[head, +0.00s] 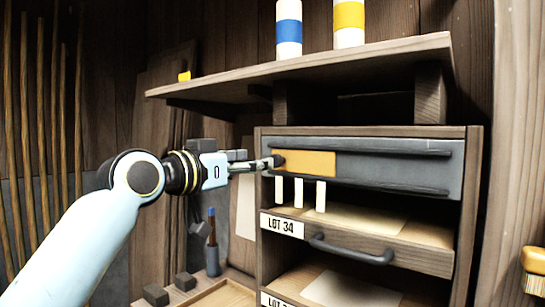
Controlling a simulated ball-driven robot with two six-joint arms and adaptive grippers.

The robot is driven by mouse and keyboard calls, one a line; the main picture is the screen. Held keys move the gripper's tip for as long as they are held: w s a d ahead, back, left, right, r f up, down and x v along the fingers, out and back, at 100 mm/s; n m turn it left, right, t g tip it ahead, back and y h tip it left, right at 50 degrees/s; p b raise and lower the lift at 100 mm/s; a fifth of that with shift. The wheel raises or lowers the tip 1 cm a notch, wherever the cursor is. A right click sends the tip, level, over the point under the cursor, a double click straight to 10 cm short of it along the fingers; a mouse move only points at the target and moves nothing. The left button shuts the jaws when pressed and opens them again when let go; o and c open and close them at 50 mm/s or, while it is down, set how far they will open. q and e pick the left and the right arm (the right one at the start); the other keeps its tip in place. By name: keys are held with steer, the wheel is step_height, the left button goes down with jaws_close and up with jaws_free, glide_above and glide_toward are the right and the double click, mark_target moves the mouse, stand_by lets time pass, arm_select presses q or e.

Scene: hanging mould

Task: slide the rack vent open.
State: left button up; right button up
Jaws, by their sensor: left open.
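The rack (473,200) is a dark wooden cabinet. Across its top is a grey vent panel (410,172) with two dark horizontal rails. An orange-yellow plate (310,164) sits between the rails at the panel's left end, with a small dark knob (279,157) near its left edge. My left gripper (271,163) reaches in from the left, its fingertips at the knob. Its jaws are open, seen nearly side-on. I cannot tell whether they touch the knob or stand around it. My right gripper is not in view.
Below the vent, several white strips (298,192) hang over a drawer labelled LOT 34 (282,226) with a dark handle (350,249). A shelf (330,66) with two banded cylinders (349,22) overhangs the rack. A yellow-handled brush (535,272) is at far right.

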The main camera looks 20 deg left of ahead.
mark_target(297, 162)
arm_select(q)
steer(key=p+x, duration=0.1)
steer(key=x, duration=0.6)
steer(key=shift+w, duration=0.15)
steer(key=shift+f, duration=0.1)
jaws_close()
